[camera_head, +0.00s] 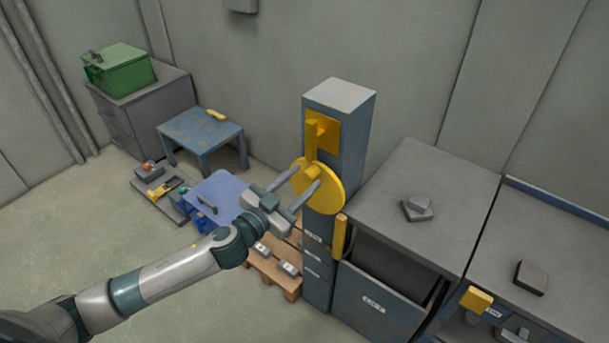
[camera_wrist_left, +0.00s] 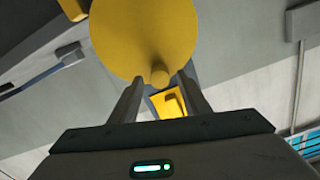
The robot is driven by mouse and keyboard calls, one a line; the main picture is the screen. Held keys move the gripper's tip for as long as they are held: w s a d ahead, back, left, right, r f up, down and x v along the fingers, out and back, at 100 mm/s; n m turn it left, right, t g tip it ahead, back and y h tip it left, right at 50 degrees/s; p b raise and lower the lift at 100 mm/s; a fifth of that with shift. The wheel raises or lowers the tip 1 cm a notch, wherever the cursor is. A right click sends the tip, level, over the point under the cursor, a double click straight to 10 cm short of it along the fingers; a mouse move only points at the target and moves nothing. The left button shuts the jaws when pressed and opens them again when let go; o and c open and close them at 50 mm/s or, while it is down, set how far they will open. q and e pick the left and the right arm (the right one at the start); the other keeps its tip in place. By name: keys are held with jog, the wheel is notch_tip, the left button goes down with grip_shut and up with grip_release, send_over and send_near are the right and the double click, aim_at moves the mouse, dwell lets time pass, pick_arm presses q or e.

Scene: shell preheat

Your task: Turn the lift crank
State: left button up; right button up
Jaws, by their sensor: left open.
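The lift crank shows as a yellow disc (camera_head: 330,192) on the side of a tall blue-grey column (camera_head: 346,120). A short yellow knob (camera_head: 312,171) sticks out from the disc; in the left wrist view the knob (camera_wrist_left: 160,75) is at the disc's edge. My left gripper (camera_head: 307,174) reaches up to the disc from the left and is open. Its two fingertips (camera_wrist_left: 158,84) stand on either side of the knob, with gaps showing; I cannot tell whether either touches it. My right gripper is not in view.
A yellow bracket (camera_head: 321,131) sits above the disc on the column. A wooden pallet (camera_head: 262,268) with small blocks lies at its foot. A grey cabinet (camera_head: 448,190) stands close on the right. A blue table (camera_head: 200,132) is behind left; the left floor is open.

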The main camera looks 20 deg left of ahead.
pick_arm(q)
jog(key=shift+w+d, duration=0.25)
jog(key=shift+w, duration=0.45)
grip_shut()
